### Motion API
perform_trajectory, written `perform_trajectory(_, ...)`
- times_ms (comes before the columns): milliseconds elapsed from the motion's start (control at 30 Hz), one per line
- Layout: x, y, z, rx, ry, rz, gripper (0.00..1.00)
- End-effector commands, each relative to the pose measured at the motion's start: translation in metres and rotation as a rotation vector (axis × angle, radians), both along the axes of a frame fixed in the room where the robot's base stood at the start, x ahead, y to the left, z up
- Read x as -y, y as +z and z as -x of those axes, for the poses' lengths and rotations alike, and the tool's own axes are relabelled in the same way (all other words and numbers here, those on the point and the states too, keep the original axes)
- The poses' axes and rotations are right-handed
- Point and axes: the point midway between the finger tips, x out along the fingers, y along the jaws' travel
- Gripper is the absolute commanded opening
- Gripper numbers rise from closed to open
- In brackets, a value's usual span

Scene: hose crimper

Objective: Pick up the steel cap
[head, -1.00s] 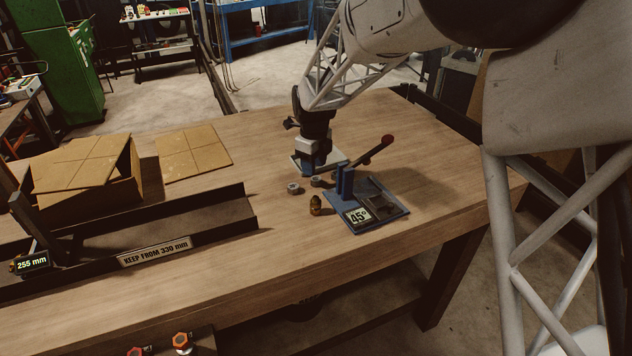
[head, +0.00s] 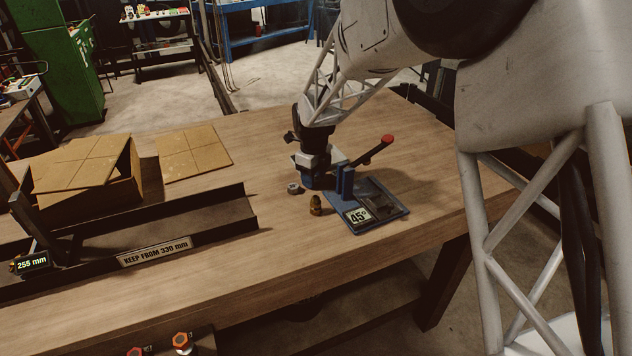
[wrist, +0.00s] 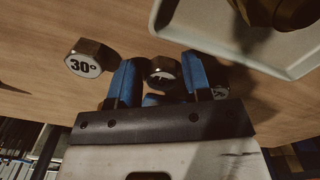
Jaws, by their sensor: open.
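My gripper (wrist: 160,82) is open, its blue fingers down near the table; in the head view (head: 313,183) it is just left of the blue-based tool. In the wrist view a small dark metal cap (wrist: 161,70) with a pale face sits between the fingertips, with no clear grip on it. I take it for the steel cap; in the head view it is hidden behind my gripper. A similar hex piece marked 30° (wrist: 90,60) lies left of the fingers, and it shows as a grey piece in the head view (head: 294,188).
A brass fitting (head: 316,205) stands in front of my gripper. The blue-based tool (head: 395,214) with a red-knobbed lever and a 45° sign is close on the right. A pale tray (wrist: 168,32) holds a dark brown piece. A black channel (head: 215,205) lies left.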

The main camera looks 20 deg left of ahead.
Motion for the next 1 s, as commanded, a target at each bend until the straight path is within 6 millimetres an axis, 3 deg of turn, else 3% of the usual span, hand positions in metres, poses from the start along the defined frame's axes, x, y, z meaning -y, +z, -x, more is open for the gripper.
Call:
perform_trajectory(67,0.0,0.0,0.0,0.0,0.0,0.0,0.42)
perform_trajectory(300,0.0,0.0,0.0,0.0,0.0,0.0,0.07)
perform_trajectory(667,0.0,0.005,0.0,0.001,0.0,-0.001,0.07)
perform_trajectory(1000,0.0,0.043,0.0,0.002,0.0,-0.001,0.07)
